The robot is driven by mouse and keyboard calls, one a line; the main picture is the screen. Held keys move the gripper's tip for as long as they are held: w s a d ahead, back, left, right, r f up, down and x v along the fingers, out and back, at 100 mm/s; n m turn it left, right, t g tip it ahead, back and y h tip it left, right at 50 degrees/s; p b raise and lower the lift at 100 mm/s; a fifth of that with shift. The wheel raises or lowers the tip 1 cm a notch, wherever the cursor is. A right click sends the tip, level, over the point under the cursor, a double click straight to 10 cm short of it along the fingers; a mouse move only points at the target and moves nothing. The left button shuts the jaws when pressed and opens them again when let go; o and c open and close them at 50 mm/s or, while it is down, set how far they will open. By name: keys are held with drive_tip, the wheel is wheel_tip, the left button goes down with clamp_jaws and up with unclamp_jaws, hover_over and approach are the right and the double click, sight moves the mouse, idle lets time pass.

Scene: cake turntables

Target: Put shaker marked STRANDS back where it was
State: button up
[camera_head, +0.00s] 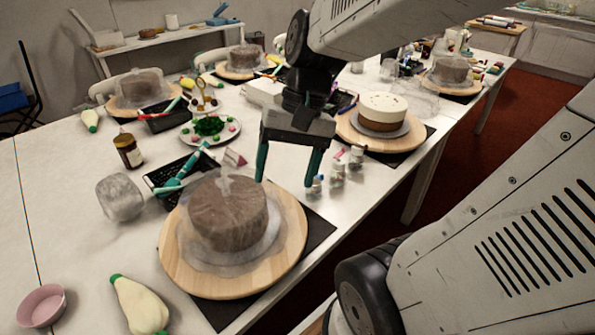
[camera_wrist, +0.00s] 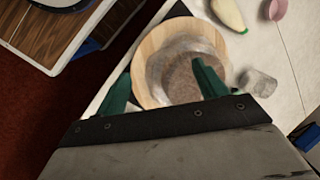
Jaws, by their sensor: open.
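Three small clear shakers stand in a row along the table's right edge: a front one (camera_head: 316,185), a middle one (camera_head: 337,172) and a back one (camera_head: 356,157). Their markings are too small to read, so I cannot tell which says STRANDS. My gripper (camera_head: 287,182) points down with its green fingers spread and nothing visible between them. Its right finger overlaps the front shaker in the head view; I cannot tell whether they touch. In the wrist view my gripper (camera_wrist: 162,86) is also open and no shaker shows.
A wrapped brown cake (camera_head: 227,212) sits on a wooden turntable (camera_head: 180,270) left of my gripper. A white-topped cake (camera_head: 383,112) on another turntable stands behind the shakers. A black tray (camera_head: 160,187), a jar (camera_head: 128,150) and a piping bag (camera_head: 138,305) lie to the left.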

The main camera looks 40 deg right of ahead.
drive_tip(key=s+a+r+n+t+h, duration=0.1)
drive_tip(key=s+r+n+h, duration=0.2)
drive_tip(key=s+n, duration=0.3)
drive_tip(key=shift+a+t+h, duration=0.25)
drive_tip(key=shift+t+h, duration=0.05)
drive_tip(key=shift+h, duration=0.1)
drive_tip(key=shift+s, duration=0.1)
idle(0.6)
